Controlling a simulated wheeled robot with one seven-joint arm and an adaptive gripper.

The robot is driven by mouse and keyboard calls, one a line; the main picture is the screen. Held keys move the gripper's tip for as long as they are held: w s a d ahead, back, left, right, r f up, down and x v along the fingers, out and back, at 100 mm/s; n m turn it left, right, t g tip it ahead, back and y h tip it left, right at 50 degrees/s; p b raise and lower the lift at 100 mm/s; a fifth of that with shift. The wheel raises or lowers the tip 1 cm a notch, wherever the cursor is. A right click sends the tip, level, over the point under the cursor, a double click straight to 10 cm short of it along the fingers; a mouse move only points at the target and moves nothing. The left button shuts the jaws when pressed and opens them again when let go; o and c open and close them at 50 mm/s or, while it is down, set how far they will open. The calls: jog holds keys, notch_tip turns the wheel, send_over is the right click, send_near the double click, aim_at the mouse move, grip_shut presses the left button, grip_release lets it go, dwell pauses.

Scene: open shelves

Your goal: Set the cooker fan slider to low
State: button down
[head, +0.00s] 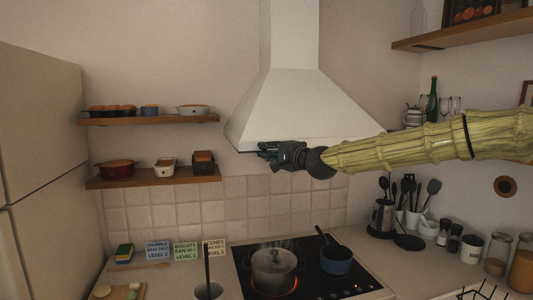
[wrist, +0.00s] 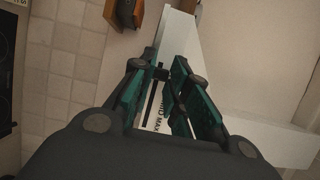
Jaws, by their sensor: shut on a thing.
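The white cooker hood (head: 288,98) hangs on the back wall above the hob. My gripper (head: 264,150) is at the left part of the hood's lower front edge. In the wrist view, my gripper's green-and-black fingers (wrist: 164,76) are closed around the small dark slider knob (wrist: 161,73). A dark slot line and printed letters, with "MAX" legible, show on the white hood panel (wrist: 160,118) between the fingers. In the head view my gripper hides the slider and its scale. The knob's exact setting cannot be read.
Below are the hob (head: 305,270) with a steaming grey pot (head: 274,268) and a blue pan (head: 336,262). Two wooden shelves (head: 150,121) with dishes are left of the hood. Lettered cards (head: 187,250) lean on the tiles. Utensils and jars stand at the right.

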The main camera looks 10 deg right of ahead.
jog(key=shift+d+b, duration=0.35)
jog(key=shift+d, duration=0.7)
jog(key=c, duration=1.8)
grip_release()
jog(key=shift+a, duration=0.15)
jog(key=o, duration=0.3)
jog(key=shift+o, duration=0.7)
jog(key=v, duration=1.2)
